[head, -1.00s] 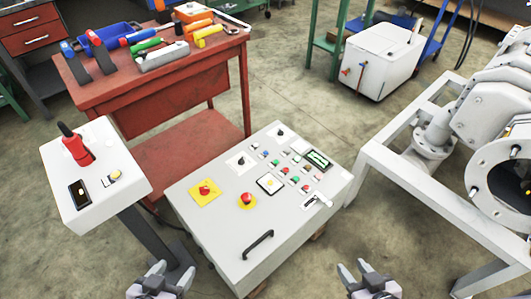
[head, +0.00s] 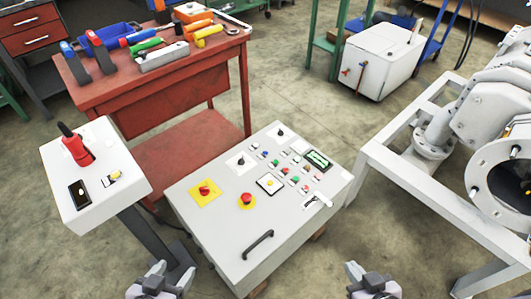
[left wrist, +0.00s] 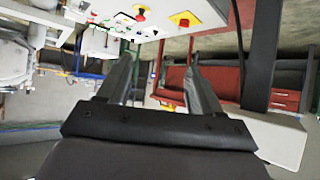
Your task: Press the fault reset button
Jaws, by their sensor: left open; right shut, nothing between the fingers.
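The grey control cabinet (head: 215,235) stands in the middle of the head view with a sloping panel of controls. Several small coloured buttons (head: 294,178) sit near a green display (head: 319,160). A yellow button in a dark square frame (head: 270,183) is beside them. The labels are too small to read, so I cannot tell which is the fault reset button. My left gripper (head: 172,270) is open and empty, in front of the cabinet at lower left. My right gripper (head: 357,267) is shut and empty at lower right. Both are apart from the panel.
A red emergency knob on a yellow plate (head: 204,189), a red mushroom button (head: 247,199) and a black handle (head: 257,244) are on the cabinet. A pedestal box (head: 85,208) stands left, a red tool bench (head: 165,100) behind, and a white machine frame (head: 425,195) right.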

